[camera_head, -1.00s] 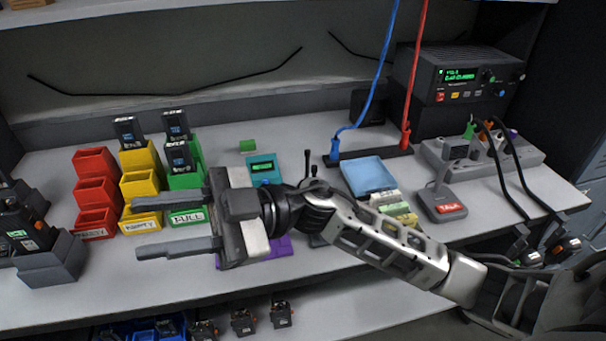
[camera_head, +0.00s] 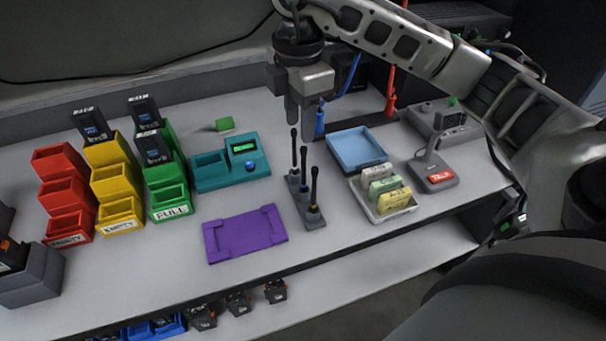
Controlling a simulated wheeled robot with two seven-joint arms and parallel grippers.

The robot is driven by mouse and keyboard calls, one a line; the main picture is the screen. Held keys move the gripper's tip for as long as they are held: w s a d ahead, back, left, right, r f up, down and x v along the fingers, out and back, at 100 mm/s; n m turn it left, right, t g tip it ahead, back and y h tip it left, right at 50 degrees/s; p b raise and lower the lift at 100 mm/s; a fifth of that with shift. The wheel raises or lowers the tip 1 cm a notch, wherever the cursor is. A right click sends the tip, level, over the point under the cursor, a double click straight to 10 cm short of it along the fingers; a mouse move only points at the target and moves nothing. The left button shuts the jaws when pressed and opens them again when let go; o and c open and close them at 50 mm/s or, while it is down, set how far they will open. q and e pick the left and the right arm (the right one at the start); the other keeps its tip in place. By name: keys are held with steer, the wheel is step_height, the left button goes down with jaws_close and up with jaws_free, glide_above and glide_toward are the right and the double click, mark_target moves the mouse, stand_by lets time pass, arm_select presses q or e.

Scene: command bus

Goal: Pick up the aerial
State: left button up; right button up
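Three thin black aerials stand upright in a row in a narrow grey stand (camera_head: 298,199) right of the table's middle. They are the rear aerial (camera_head: 294,150), the middle aerial (camera_head: 304,165) and the front aerial (camera_head: 314,187). My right gripper (camera_head: 301,130) points downward at the back of the row, close to the top of the rear aerial. Its two fingers look apart, one nearer the camera, with nothing seen between them. Whether it touches the aerial cannot be told. My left gripper is out of view.
Left of the stand lie a purple tray (camera_head: 245,236) and a teal device (camera_head: 205,181). To the right are a blue tray (camera_head: 357,154), a holder with cards (camera_head: 386,198) and a grey desk unit (camera_head: 437,178). Coloured bins (camera_head: 117,207) stand at the left.

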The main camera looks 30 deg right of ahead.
mark_target(304, 148)
steer(key=f, duration=0.5)
steer(key=f+p, duration=0.1)
steer(key=f, duration=0.2)
steer(key=shift+s+d+f, duration=0.15)
steer(key=shift+s+d, duration=0.05)
steer(key=shift+s, duration=0.2)
steer(key=shift+f, duration=0.45)
jaws_close()
